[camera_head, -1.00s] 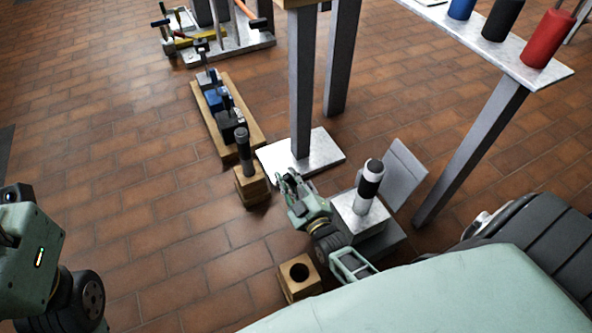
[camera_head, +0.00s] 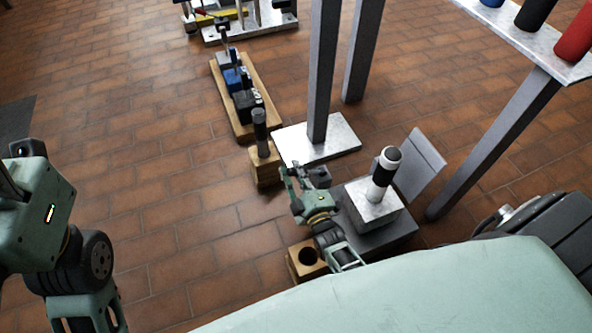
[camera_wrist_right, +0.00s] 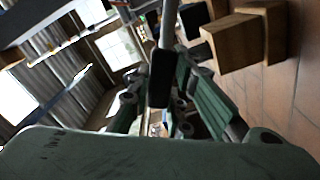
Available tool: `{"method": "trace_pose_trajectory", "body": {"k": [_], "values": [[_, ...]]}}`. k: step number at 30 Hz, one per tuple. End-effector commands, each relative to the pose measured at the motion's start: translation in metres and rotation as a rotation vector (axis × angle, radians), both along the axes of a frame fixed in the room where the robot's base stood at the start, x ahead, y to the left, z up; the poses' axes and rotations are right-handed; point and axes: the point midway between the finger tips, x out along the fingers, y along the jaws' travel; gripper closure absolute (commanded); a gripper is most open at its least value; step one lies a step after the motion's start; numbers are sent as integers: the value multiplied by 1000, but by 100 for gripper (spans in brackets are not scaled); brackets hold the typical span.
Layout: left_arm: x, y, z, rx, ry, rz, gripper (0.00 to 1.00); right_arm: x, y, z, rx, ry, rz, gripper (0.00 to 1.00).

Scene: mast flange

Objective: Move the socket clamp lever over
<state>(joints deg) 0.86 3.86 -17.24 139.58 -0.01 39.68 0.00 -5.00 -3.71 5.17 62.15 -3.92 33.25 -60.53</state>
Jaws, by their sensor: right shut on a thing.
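My right gripper (camera_head: 297,176) is low in the middle of the head view, left of a pale block that holds a black-and-white cylinder (camera_head: 384,174). In the right wrist view its fingers (camera_wrist_right: 163,108) are on both sides of a black grip (camera_wrist_right: 160,78) on a thin silver rod, which looks like the lever. The gripper is shut on this grip. In the head view the lever is too small and covered by the gripper to make out. A small dark block (camera_head: 320,175) shows just right of the fingers.
A wooden block with a dark upright cylinder (camera_head: 260,132) stands just beyond the right gripper. A wooden block with a round hole (camera_head: 307,257) is nearer. A post on a pale base plate (camera_head: 290,147) and a grey slanted plate (camera_head: 419,168) stand close by.

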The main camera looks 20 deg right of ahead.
Motion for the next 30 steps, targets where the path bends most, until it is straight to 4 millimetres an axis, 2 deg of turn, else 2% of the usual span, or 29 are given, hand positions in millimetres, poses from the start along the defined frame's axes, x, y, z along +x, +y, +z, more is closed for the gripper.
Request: {"method": "trace_pose_trajectory", "body": {"k": [7, 8, 14, 24, 30], "values": [[-1, 1, 0, -3, -2, 0, 42, 0, 1, -2, -12, 6, 3, 100], [-1, 1, 0, -3, -2, 0, 42, 0, 1, -2, -12, 6, 3, 80], [0, 1, -1, -3, 1, 0, 42, 0, 0, -1, -8, 5, 2, 62], [3, 1, -3, -6, 12, 2, 42, 0, 0, 0, -6, 2, 1, 62], [2, 1, -3, -3, 9, 2, 42, 0, 0, 15, -5, 2, 2, 62]]}}
